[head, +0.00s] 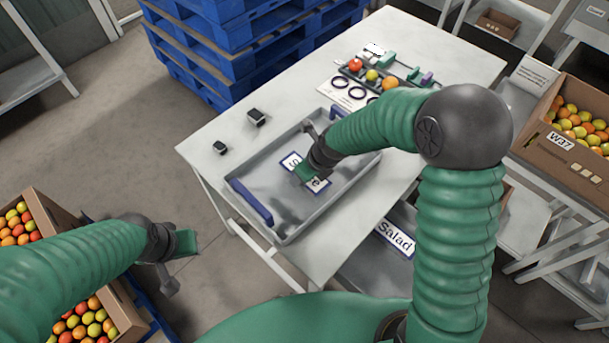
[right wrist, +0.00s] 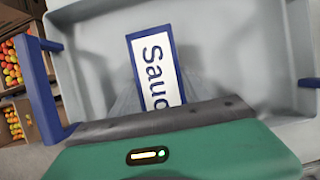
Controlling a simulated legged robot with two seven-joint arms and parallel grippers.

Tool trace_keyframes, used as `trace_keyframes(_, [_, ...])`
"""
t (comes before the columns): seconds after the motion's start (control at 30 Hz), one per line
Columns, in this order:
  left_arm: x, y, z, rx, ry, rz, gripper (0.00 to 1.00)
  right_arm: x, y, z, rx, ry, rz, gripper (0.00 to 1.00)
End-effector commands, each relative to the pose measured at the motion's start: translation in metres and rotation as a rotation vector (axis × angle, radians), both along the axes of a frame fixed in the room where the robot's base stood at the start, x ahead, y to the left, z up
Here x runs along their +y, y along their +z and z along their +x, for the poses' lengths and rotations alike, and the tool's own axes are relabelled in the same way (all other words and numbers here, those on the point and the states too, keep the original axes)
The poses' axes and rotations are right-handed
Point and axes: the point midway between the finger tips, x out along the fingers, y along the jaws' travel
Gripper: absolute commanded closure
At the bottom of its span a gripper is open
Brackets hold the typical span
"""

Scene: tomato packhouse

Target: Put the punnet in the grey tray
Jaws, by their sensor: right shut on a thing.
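The grey tray (head: 252,172) with blue handles lies on the white table. A label reading "Sauce" (head: 308,172) is on its floor, and its grey wall (right wrist: 225,45) fills much of the right wrist view. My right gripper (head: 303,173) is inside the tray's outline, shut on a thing. Faint, clear ribbed shapes beside the label (right wrist: 155,65) in the wrist view may be the punnet; its outline and whether it touches the tray floor cannot be told. My left gripper (head: 184,244) is off the table at the left; its jaw opening is unclear.
Two small black blocks (head: 256,117) stand beside the tray. Fruits and black rings (head: 340,82) lie at the table's back. A "Salad" tray (head: 394,238) is below the table. Blue pallets (head: 240,45) stand behind; fruit boxes (head: 560,155) flank both sides.

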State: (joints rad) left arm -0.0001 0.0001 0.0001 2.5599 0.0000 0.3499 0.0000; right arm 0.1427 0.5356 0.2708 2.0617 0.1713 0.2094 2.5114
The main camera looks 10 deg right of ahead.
Motion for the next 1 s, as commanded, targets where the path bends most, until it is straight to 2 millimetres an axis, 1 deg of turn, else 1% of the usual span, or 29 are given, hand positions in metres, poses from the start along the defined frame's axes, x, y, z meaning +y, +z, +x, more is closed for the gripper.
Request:
trace_keyframes(0.03, [0.000,-0.003,0.000,0.000,0.000,0.000,0.64,0.000,-0.009,-0.001,0.003,0.001,0.001,0.91])
trace_keyframes(0.07, [0.000,-0.003,0.000,0.000,0.000,0.000,0.64,0.000,-0.011,0.000,0.001,0.001,0.002,0.91])
trace_keyframes(0.3, [0.000,-0.003,0.000,0.000,0.000,0.000,0.64,0.000,-0.011,0.000,-0.001,0.001,0.001,0.91])
trace_keyframes(0.33, [0.000,-0.002,0.000,0.000,0.000,0.000,0.64,0.000,-0.011,0.000,0.000,0.001,0.000,0.43])
trace_keyframes(0.47, [0.000,-0.002,0.000,0.000,0.000,0.000,0.64,0.000,-0.011,0.000,0.000,0.001,0.000,0.26])
trace_keyframes(0.5, [0.000,-0.002,0.000,0.000,0.000,0.000,0.64,0.000,-0.011,0.000,0.000,0.001,0.000,0.24])
trace_keyframes(0.8, [0.000,-0.001,0.000,0.000,0.000,0.000,0.64,0.000,-0.008,0.000,-0.001,0.001,0.000,0.24])
trace_keyframes(0.87, [0.000,0.000,0.000,0.000,0.000,0.000,0.64,-0.001,-0.001,-0.002,-0.002,0.001,-0.001,0.24])
trace_keyframes(0.97, [0.000,0.005,0.000,0.000,0.000,0.000,0.64,-0.005,0.017,-0.007,-0.004,-0.001,-0.001,0.24])
trace_keyframes(1.0, [0.000,0.008,0.000,0.000,0.000,0.000,0.64,-0.007,0.027,-0.011,-0.005,-0.001,0.000,0.24])
